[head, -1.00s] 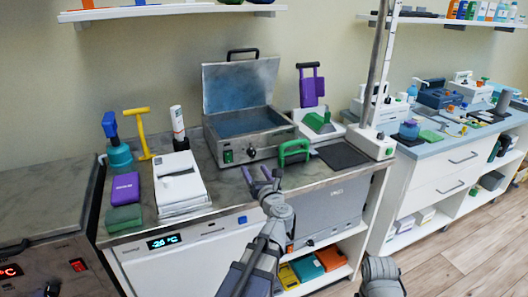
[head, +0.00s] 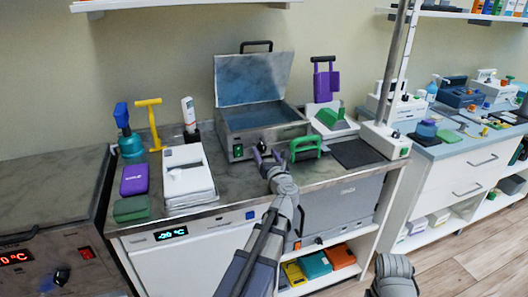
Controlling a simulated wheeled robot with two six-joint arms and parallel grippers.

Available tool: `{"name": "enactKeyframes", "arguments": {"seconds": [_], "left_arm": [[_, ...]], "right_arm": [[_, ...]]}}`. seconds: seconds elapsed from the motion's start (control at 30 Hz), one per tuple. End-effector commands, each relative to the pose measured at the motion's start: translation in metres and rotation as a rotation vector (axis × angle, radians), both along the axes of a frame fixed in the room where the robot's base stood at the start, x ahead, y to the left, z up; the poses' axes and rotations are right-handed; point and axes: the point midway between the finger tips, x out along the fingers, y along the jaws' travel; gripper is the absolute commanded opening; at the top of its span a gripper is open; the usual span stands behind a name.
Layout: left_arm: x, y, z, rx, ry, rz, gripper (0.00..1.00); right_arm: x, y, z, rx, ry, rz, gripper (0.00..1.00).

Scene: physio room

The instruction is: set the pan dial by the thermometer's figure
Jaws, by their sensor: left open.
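The pan is a steel box (head: 228,131) with its lid (head: 250,79) raised, standing on the counter. A green switch (head: 238,151) is at the left of its front face. The dial (head: 263,146) on that front is partly hidden by my left gripper. My left gripper (head: 267,156) is open, with its purple-grey fingertips just in front of the dial. I cannot tell whether they touch it. A white thermometer (head: 188,110) stands upright in a black holder left of the pan. Its figure is too small to read.
A green handle (head: 306,147) stands close right of my left gripper. A white stack (head: 187,180), purple box (head: 134,180) and green box (head: 131,209) lie to the left. A dark mat (head: 357,153) and a post on a white base (head: 386,139) are to the right.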

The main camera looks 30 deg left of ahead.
Motion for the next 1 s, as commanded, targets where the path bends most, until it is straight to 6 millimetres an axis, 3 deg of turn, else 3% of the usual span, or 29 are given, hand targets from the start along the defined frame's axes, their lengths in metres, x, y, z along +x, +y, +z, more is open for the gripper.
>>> {"name": "enactKeyframes", "arguments": {"seconds": [0.1,0.4,1.0], "left_arm": [[0.0123,0.0116,0.0,0.0,0.0,0.002,0.71],[0.0139,0.0144,0.0,0.0,0.0,0.0,0.71],[0.0138,0.0142,0.0,0.0,0.0,0.0,0.04]], "right_arm": [[0.0,0.0,0.0,0.0,0.0,0.0,0.5],[0.0,0.0,0.0,0.0,0.0,0.0,0.5],[0.0,0.0,0.0,0.0,0.0,0.0,0.5]]}}
